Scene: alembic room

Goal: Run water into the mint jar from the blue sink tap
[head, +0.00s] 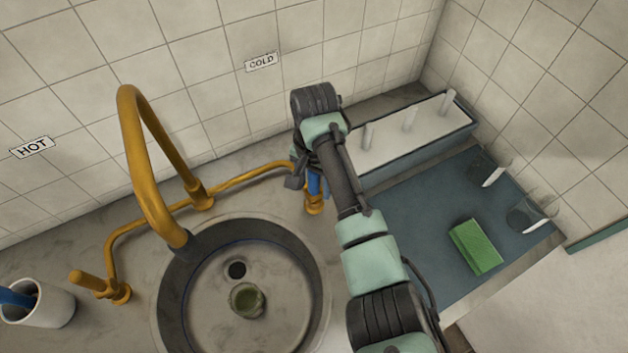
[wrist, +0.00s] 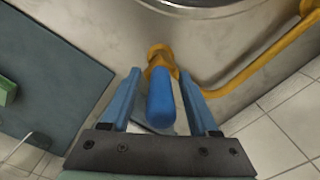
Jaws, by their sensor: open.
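The mint jar (head: 247,300), a small greenish glass jar, stands in the round metal sink (head: 208,316) close to the dark drain hole. The brass spout (head: 145,150) arches over the sink's left side, and I see no water from it. The blue tap handle (head: 314,184) sits on a brass base right of the sink, partly behind my gripper (head: 303,180). In the wrist view the blue handle (wrist: 162,102) lies between the two blue fingers of my gripper (wrist: 159,80). The fingers are open, with a gap seen on both sides of it.
A plain brass handle (head: 90,283) is at the left under the HOT sign (head: 33,147). A white cup (head: 40,305) stands at far left. Right of my arm are a white-topped rack (head: 385,150), a blue mat (head: 420,225), a green sponge (head: 475,247) and glasses.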

